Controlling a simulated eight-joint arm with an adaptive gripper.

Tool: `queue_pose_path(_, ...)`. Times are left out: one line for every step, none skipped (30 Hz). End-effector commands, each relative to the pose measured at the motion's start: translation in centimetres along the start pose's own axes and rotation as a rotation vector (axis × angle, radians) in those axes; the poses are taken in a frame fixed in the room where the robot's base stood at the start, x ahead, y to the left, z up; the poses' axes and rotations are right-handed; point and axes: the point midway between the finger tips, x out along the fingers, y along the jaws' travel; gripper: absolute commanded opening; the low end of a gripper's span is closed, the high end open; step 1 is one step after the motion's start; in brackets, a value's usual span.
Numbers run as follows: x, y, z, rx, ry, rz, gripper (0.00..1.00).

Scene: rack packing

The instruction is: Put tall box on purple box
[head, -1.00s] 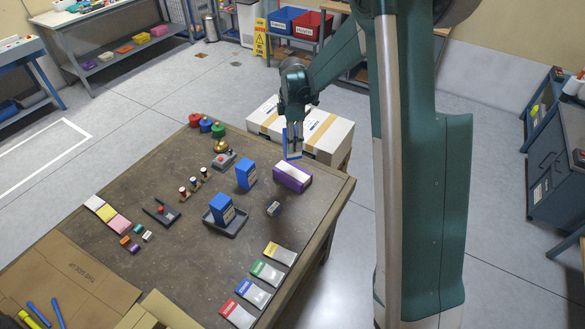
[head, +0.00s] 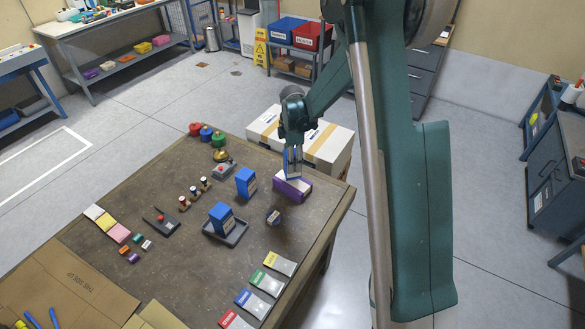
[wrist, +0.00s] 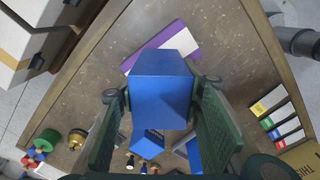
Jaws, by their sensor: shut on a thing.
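My gripper (head: 292,147) is shut on a tall blue box (head: 292,164) and holds it roughly upright above the table. In the wrist view the held tall box (wrist: 163,88) sits between the two fingers of my gripper (wrist: 160,95). The purple box (head: 293,190) lies on the table near its far right corner, directly below or just behind the held box. The purple box also shows in the wrist view (wrist: 179,41), partly hidden by the held box. I cannot tell whether the two boxes touch.
Two other blue boxes stand nearby: one on the table (head: 245,182) and one on a dark tray (head: 238,236). A white carton (head: 325,146) stands behind the table edge. Coloured label cards lie at the front right.

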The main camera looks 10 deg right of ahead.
Motion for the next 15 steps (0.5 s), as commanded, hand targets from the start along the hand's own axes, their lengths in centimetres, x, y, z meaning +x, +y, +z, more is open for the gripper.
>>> queue_pose_path(0.3,0.0,0.0,0.000,0.000,0.000,0.19)
queue_pose_path(0.6,0.0,0.0,0.000,0.000,0.000,0.19)
queue_pose_path(0.9,0.0,0.0,0.000,0.000,0.000,0.19)
queue_pose_path(1.2,0.0,0.0,0.000,0.000,0.000,0.19)
queue_pose_path(1.5,0.0,0.0,0.000,0.000,0.000,0.19)
queue_pose_path(1.9,0.0,0.0,0.000,0.000,0.000,0.19)
queue_pose_path(2.2,0.0,0.0,0.000,0.000,0.000,0.19)
queue_pose_path(2.5,0.0,0.0,0.000,0.000,0.000,0.19)
queue_pose_path(2.9,0.0,0.0,0.000,0.000,0.000,0.19)
queue_pose_path(3.1,0.0,0.0,0.000,0.000,0.000,0.19)
queue_pose_path(3.2,0.0,0.0,0.000,0.000,0.000,0.19)
queue_pose_path(3.4,0.0,0.0,0.000,0.000,0.000,0.19)
queue_pose_path(3.5,0.0,0.0,0.000,0.000,0.000,0.19)
queue_pose_path(3.5,0.0,0.0,0.000,0.000,0.000,0.19)
queue_pose_path(3.5,0.0,0.0,0.000,0.000,0.000,0.19)
